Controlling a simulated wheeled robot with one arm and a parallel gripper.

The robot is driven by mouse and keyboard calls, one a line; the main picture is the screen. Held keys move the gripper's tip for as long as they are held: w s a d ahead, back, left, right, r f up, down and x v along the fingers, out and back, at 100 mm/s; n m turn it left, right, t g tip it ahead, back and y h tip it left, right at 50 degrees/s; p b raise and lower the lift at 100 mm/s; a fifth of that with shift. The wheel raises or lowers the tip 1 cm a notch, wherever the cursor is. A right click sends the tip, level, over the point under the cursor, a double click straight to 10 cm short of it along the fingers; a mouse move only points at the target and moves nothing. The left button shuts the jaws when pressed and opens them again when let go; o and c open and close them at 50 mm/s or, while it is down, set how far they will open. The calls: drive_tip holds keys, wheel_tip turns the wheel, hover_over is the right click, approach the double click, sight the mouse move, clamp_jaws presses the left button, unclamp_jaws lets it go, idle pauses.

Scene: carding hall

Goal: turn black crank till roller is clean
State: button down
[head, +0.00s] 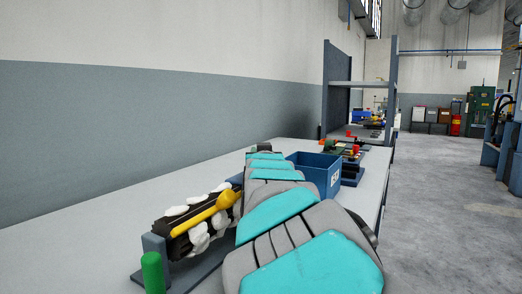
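The roller (183,244) is dark and carries several white tufts of fluff along its visible side. It lies in a blue-grey stand (156,250) on the table at the lower middle. A yellow bar (205,215) with a rounded end lies across the front of the roller. A green upright cylinder (152,273) stands at the stand's near end. I cannot make out a black crank. My teal and grey arm reaches away over the table and covers the right side of the roller. My gripper cannot be made out beyond the arm.
A blue bin (318,176) with a white label stands just right of the arm. Behind it are small coloured parts (352,150) and a tall shelf frame (328,95). The table (75,235) is clear on the left. Open floor (440,210) lies to the right.

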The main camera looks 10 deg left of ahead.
drive_tip(key=c, duration=0.6)
unclamp_jaws()
drive_tip(key=shift+s, duration=0.1)
